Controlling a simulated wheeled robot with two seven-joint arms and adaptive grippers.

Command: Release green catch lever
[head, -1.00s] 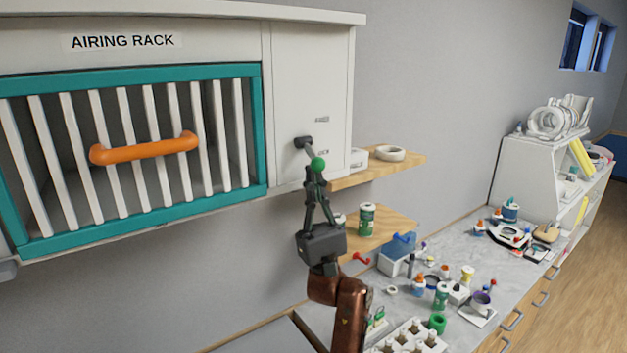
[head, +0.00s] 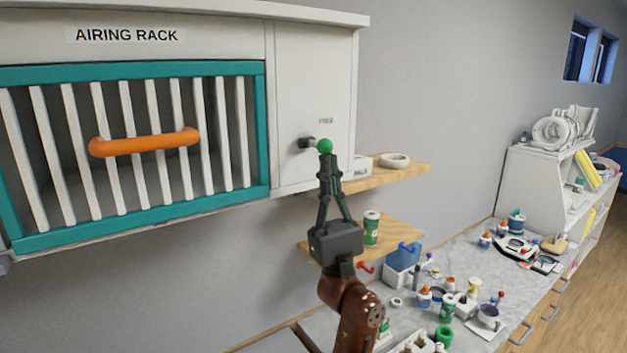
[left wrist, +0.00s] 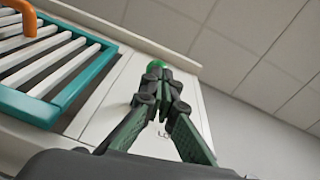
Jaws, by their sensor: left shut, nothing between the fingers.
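The catch lever (head: 309,142) is a short dark arm on the white panel right of the rack door. It points roughly sideways to the right and ends in a green ball knob (head: 325,146). My left gripper (head: 328,160) is shut and empty. Its fingertips are directly under the knob and appear to touch it from below. In the left wrist view the green knob (left wrist: 156,63) shows just beyond the closed fingertips (left wrist: 160,78), which partly hide it. The lever arm is hidden there. My right gripper is not in view.
The airing rack's teal-framed door (head: 130,72) with white bars and an orange handle (head: 145,142) is at left. A small label (head: 325,121) sits above the lever. Wooden shelves (head: 405,175) and a cluttered counter (head: 455,250) lie to the right and below.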

